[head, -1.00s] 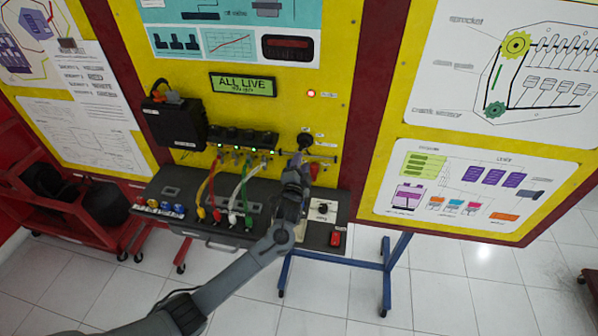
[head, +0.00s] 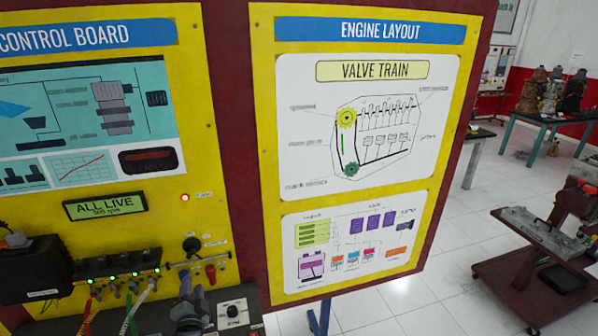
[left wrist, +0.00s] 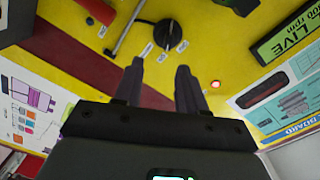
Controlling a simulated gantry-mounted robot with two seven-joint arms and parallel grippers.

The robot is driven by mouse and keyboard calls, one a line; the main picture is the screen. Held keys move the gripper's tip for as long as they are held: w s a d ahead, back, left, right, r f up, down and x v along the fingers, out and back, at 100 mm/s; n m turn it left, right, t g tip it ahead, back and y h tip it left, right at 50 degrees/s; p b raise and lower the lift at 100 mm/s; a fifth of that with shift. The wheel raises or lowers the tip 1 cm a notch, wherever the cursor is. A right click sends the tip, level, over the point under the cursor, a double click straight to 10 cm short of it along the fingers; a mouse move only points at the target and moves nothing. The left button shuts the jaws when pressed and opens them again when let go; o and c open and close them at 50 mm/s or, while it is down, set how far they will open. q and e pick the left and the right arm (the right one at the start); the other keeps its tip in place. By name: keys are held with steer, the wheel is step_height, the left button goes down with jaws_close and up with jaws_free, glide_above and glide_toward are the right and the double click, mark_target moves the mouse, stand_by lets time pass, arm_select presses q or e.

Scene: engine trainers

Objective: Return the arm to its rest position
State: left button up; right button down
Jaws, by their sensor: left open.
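My left gripper (head: 188,290) is at the bottom of the head view, in front of the lower right of the control board (head: 222,150). In the left wrist view its two dark fingers (left wrist: 160,82) are apart with nothing between them. They point toward a black knob (left wrist: 168,33) on the yellow panel, with a visible gap. The same black knob shows in the head view (head: 192,245), just above the gripper. Most of my left arm is below the picture. My right gripper is in neither view.
A green display (head: 105,204) reads ALL LIVE. Plugged leads hang from a black socket strip (head: 110,280). A red knob (head: 211,272) and a small console dial (head: 232,311) are close to the gripper. An engine layout board (head: 265,150) stands right; a red trolley (head: 520,295) stands beyond.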

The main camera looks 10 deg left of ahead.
arm_select(q)
steer(key=s+d+f+g+h, duration=0.2)
steer(key=s+d+f, duration=0.2)
steer(key=s+f, duration=0.45)
steer(key=s+d+f+g+h, duration=0.2)
steer(key=s+d+f, duration=0.2)
steer(key=s+f, duration=0.4)
steer(key=s+d+r+n+g+h, duration=0.1)
steer(key=s+d+r+g+h, duration=0.15)
steer(key=s+d, duration=0.6)
steer(key=s+d+r+n+g+h, duration=0.1)
steer(key=s+r+n+g, duration=0.15)
steer(key=s, duration=0.35)
steer(key=s+d+r+n+g+h, duration=0.1)
steer(key=s+r+g, duration=0.2)
steer(key=s, duration=0.3)
step_height(320, 180, up, 15)
steer(key=p, duration=1.5)
steer(key=shift+s+r, duration=0.15)
steer(key=shift+d, duration=0.1)
